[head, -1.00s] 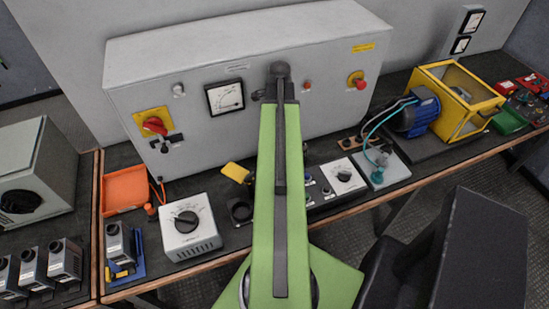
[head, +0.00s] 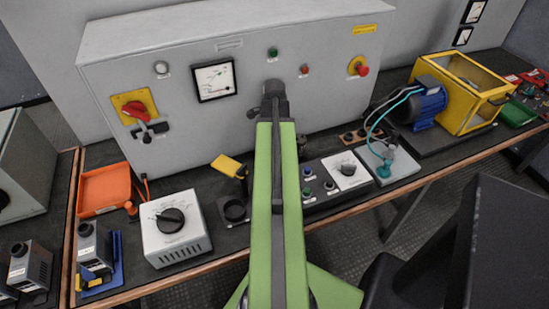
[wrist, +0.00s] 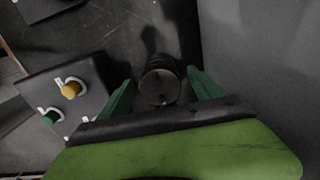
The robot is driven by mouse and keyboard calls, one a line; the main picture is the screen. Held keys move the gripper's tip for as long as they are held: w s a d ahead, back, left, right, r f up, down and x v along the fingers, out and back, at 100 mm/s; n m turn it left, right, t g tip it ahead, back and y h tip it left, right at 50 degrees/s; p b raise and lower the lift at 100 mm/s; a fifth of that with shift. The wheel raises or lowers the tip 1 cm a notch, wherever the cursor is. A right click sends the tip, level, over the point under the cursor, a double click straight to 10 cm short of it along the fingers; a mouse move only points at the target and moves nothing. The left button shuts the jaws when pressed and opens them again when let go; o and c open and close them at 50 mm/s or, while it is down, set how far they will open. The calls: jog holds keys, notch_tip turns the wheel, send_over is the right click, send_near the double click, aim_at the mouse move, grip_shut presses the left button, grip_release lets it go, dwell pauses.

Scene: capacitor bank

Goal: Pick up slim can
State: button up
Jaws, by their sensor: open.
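A dark, round can (wrist: 160,86) stands upright between the two green fingers of my gripper (wrist: 163,92) in the wrist view, seen from above. The fingers are open, one on each side of it, with a narrow gap visible at the right. Whether the left finger touches it is unclear. In the head view my green arm covers the gripper, and a small dark shape (head: 303,143) just right of the arm may be part of the can.
The grey cabinet (head: 185,130) rises close behind. A control box with buttons (wrist: 62,100) stands left of the can in the wrist view. A yellow-topped part (head: 228,165), a white dial box (head: 174,232) and an orange tray (head: 104,188) lie left of my arm.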

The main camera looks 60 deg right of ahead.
notch_tip(320, 180, down, 3)
jog(key=shift+f+b, duration=0.1)
jog(key=shift+b, duration=0.75)
jog(key=shift+r, duration=0.2)
grip_shut()
